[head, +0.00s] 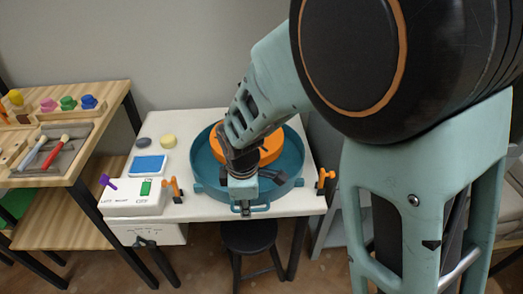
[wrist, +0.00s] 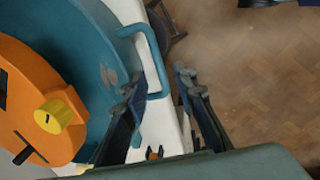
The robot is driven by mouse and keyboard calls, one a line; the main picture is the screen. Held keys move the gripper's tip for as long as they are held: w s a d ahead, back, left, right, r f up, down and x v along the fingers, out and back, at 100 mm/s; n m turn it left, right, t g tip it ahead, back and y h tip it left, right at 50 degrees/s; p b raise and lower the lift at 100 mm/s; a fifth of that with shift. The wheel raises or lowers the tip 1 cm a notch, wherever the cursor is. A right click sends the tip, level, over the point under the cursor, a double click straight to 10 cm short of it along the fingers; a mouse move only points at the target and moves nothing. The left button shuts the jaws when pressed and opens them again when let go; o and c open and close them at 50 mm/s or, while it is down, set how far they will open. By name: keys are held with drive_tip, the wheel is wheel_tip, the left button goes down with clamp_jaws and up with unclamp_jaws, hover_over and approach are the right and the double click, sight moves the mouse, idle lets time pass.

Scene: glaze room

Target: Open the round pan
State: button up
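The round pan (head: 292,190) is a wide teal basin on the white table, with an orange disc (head: 268,152) inside it. A teal loop handle (head: 240,209) sticks out from its front rim. In the wrist view the pan (wrist: 88,40) fills the upper left, and its handle (wrist: 158,60) shows near the middle. My gripper (wrist: 156,82) is open, with the handle appearing between its two fingertips. I cannot tell whether either finger touches it. In the head view my gripper (head: 243,188) hangs over the pan's front rim, and my arm hides part of the disc.
A white box (head: 132,198) with a green switch stands left of the pan. Orange clamps (head: 174,187) (head: 325,180) flank the pan. A blue sponge-like block (head: 149,166) lies behind the box. A black stool (head: 248,236) stands below. A yellow knob (wrist: 53,116) sits on the disc.

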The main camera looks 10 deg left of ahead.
drive_tip(key=shift+w+f, duration=0.15)
drive_tip(key=shift+f, duration=0.75)
drive_tip(key=shift+c, duration=0.3)
clamp_jaws()
